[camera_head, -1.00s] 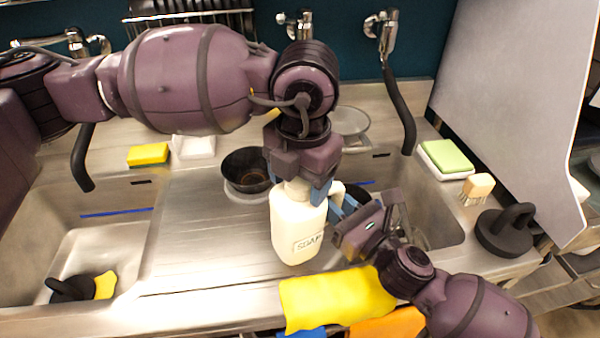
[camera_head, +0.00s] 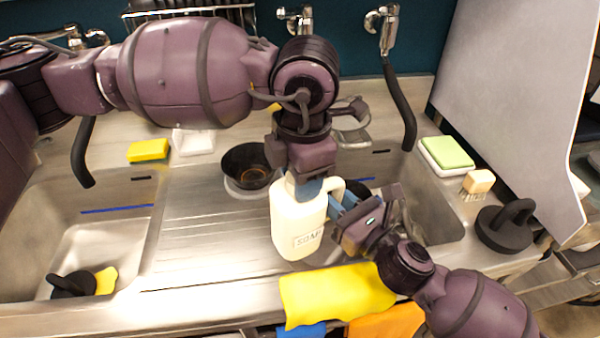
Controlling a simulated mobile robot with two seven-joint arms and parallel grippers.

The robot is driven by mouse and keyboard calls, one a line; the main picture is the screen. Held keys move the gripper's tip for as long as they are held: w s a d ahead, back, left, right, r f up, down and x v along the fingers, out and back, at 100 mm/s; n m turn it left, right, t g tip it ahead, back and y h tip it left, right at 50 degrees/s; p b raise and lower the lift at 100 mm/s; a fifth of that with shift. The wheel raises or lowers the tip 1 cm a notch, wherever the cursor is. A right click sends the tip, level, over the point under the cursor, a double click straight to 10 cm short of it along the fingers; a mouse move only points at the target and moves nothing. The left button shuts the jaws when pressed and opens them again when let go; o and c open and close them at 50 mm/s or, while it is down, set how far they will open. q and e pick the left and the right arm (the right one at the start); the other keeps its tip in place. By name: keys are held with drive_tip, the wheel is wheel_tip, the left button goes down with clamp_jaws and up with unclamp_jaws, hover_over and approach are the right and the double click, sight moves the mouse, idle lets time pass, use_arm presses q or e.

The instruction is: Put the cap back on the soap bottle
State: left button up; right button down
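The cream soap bottle (camera_head: 297,228) stands upright at the front of the counter between the two sinks, its label facing me. My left gripper (camera_head: 308,187) is right above the bottle's top, pointing down. Its fingers cover the bottle's neck, so I cannot see the cap or whether the fingers hold it. My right gripper (camera_head: 337,206) comes from the lower right, with its blue fingertips at the handle on the bottle's right side. The fingers appear closed around the handle, though the grip is partly hidden.
A yellow cloth (camera_head: 335,294) hangs over the front edge just before the bottle. A dark bowl (camera_head: 247,165) stands behind it. A yellow sponge (camera_head: 148,150) lies at back left; a green sponge (camera_head: 447,152), brush (camera_head: 478,181) and black plunger-like item (camera_head: 503,228) are at right.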

use_arm(q)
drive_tip(key=m, duration=0.8)
drive_tip(key=shift+m, duration=0.3)
drive_tip(key=m, duration=0.8)
drive_tip(key=o, duration=1.1)
drive_tip(key=r, duration=1.2)
drive_tip(key=shift+s+d, duration=0.3)
drive_tip(key=shift+s+f, duration=0.1)
drive_tip(key=shift+f, duration=0.05)
